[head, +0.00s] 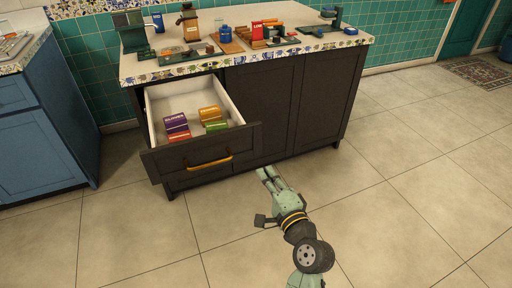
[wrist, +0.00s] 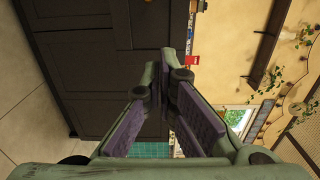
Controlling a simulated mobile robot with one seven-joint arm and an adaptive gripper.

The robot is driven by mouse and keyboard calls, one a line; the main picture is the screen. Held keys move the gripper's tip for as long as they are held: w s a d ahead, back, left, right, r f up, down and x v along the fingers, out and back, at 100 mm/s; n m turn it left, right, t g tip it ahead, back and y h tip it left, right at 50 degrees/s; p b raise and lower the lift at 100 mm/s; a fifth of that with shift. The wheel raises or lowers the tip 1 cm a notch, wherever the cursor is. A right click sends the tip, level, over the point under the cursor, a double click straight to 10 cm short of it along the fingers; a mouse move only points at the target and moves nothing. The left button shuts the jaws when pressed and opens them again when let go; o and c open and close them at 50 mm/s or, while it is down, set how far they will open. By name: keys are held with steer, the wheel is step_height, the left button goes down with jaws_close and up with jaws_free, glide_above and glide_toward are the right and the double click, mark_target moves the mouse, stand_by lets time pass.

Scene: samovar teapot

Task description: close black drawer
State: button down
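The black drawer (head: 190,154) is pulled well out of the left side of the dark island cabinet in the head view. Its front has an orange-gold bar handle (head: 210,163). Inside the white drawer box lie several coloured packages (head: 194,123) in purple, yellow, red and green. My gripper (head: 267,172) is low, to the right of the drawer front and in front of the cabinet's doors, apart from the drawer. Its two fingers show a narrow gap with nothing between them, also in the wrist view (wrist: 160,78). The drawer cannot be made out in the wrist view.
The patterned countertop (head: 190,68) above carries a coffee grinder, a blue pot, boxes and other goods. A blue cabinet (head: 45,135) stands at the left, with a floor gap before the island. The tiled floor in front and at right is clear.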

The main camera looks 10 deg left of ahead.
mark_target(245, 139)
steer(key=p+x, duration=0.3)
steer(key=x, duration=1)
steer(key=shift+w+a, duration=0.1)
steer(key=shift+a, duration=0.1)
steer(key=shift+r, duration=0.1)
